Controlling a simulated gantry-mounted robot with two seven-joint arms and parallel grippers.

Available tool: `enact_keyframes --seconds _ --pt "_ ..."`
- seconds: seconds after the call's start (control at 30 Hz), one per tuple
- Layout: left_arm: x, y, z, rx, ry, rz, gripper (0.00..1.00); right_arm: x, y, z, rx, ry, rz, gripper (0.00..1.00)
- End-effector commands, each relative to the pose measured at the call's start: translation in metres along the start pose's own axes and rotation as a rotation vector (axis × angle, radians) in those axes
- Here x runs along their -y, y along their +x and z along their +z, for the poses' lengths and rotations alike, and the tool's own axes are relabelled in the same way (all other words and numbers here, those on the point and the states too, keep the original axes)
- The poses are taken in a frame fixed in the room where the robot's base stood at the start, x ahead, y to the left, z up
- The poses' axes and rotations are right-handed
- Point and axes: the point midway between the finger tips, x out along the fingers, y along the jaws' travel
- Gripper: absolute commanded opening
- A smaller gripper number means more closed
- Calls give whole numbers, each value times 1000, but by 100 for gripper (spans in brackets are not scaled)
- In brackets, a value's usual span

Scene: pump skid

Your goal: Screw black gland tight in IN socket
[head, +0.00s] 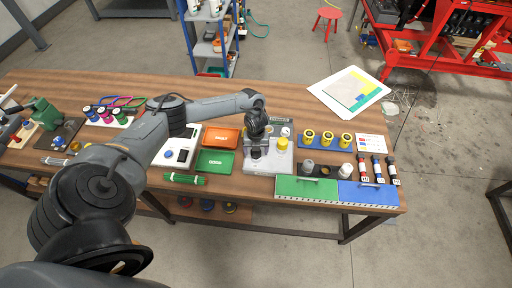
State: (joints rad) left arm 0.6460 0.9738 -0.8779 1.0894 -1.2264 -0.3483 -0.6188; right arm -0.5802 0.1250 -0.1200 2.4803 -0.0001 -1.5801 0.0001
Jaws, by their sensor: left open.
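A light grey fixture block (281,166) sits on the wooden bench near the middle. My left gripper (257,151) comes down over the left part of this block, with its fingers pointing down and open. The gripper covers the part of the block under it. I cannot make out the IN socket or the black gland there, nor whether the fingers touch anything. A yellow round part (283,144) stands on the block just right of the gripper. My right gripper is out of view.
Green tray (229,166) and orange tray (221,132) lie left of the block. A blue rack (313,149) of yellow parts is to the right. Green and blue mats (307,190) line the front edge. Grey and white parts stand behind them.

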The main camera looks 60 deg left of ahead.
Motion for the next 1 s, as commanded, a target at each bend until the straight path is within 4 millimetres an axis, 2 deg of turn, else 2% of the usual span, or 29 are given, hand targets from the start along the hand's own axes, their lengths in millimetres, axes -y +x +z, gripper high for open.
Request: enact_keyframes --seconds 0.23,0.6,0.9,1.0 --pt "0 -2 -1 -1 -111 -1 80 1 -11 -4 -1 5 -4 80" --pt "0 -1 -1 -1 -428 0 80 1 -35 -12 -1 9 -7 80" --pt "0 1 0 0 -459 0 80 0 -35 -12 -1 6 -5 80" --pt "0 1 0 0 -458 0 66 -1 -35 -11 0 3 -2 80"
